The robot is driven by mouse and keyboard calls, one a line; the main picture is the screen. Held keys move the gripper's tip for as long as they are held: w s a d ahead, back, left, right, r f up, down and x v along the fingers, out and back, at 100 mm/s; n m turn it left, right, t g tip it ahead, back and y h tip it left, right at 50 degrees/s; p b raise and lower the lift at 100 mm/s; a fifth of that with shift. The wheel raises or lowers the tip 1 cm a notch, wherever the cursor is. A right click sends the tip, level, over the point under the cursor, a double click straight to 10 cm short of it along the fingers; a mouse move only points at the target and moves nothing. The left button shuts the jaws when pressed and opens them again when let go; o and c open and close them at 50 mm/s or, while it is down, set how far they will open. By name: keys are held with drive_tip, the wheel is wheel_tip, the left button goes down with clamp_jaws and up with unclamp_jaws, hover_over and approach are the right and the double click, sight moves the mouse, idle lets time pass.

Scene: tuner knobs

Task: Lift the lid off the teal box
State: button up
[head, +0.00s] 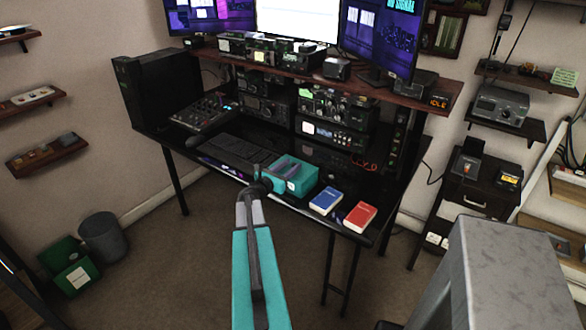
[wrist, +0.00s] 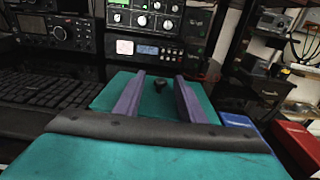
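The teal box (head: 304,181) sits near the front edge of the black desk, with a pale label on its front. Its teal lid (wrist: 158,104) is on it and fills the middle of the wrist view. My gripper (head: 286,170) is over the box. I cannot tell whether the fingertips are level with the knob.
A blue book (head: 326,200) and a red book (head: 360,217) lie right of the box. A keyboard (head: 236,149) is to its left. Stacked radio units (head: 335,120) stand behind it, under a raised shelf with monitors.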

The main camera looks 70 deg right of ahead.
sight(293, 163)
drive_tip(key=shift+x, duration=1.25)
clamp_jaws()
drive_tip(key=shift+r, duration=0.2)
drive_tip(key=shift+r, duration=0.9)
drive_tip(key=shift+a+r+b, duration=0.5)
drive_tip(key=shift+r+b, duration=0.05)
drive_tip(key=shift+r, duration=0.1)
drive_tip(key=s+a+r+b, duration=0.1)
drive_tip(key=s+a, duration=0.1)
drive_tip(key=a, duration=1.3)
drive_tip(key=shift+r, duration=0.25)
